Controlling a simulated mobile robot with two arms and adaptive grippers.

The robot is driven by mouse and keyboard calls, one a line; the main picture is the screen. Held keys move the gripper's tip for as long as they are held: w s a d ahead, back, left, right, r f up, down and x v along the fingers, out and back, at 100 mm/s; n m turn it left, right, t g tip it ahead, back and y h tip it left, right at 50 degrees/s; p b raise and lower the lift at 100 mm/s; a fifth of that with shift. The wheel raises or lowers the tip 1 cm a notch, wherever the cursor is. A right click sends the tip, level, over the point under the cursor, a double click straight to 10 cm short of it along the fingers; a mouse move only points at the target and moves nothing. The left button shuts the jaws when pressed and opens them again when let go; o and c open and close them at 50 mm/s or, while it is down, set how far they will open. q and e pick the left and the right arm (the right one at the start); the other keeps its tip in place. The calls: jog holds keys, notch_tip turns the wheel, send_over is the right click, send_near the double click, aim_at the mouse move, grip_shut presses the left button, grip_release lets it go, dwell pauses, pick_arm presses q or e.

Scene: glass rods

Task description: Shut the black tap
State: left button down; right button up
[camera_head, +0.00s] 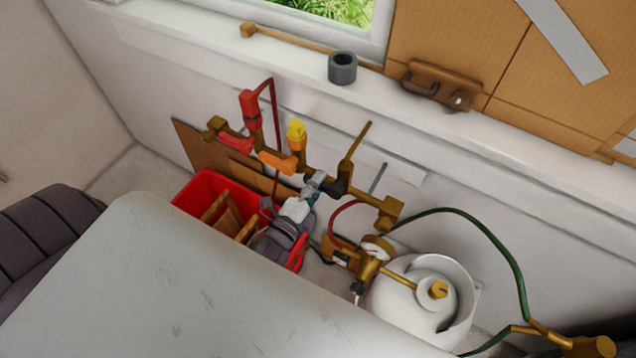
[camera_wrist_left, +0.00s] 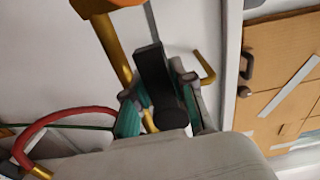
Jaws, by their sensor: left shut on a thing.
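The black tap (camera_head: 343,186) sits on the right part of a brass pipe (camera_head: 374,202) along the wall. In the left wrist view its black handle (camera_wrist_left: 156,78) points toward the camera, roughly along the pipe. My left gripper (camera_head: 318,183) comes in from the lower left in the head view. In the wrist view its teal-padded fingers (camera_wrist_left: 160,108) lie on both sides of the handle's end, shut on it. The fingers hide part of the handle, so its exact angle is hard to tell. My right gripper is in neither view.
A red tap (camera_head: 250,104) and a yellow-and-orange tap (camera_head: 296,135) sit on the same pipe to the left. Below are a red crate (camera_head: 190,196), a gauge (camera_head: 377,248) and a white gas bottle (camera_head: 395,298) with a green hose (camera_head: 505,260). A grey surface (camera_head: 150,275) fills the foreground.

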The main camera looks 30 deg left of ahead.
pick_arm(q)
jog(key=shift+r+m, duration=0.1)
jog(key=shift+m, duration=0.2)
jog(key=c, duration=0.9)
grip_release()
jog(key=shift+c, duration=0.2)
jog(key=s, duration=1.2)
jog(key=shift+a, duration=0.2)
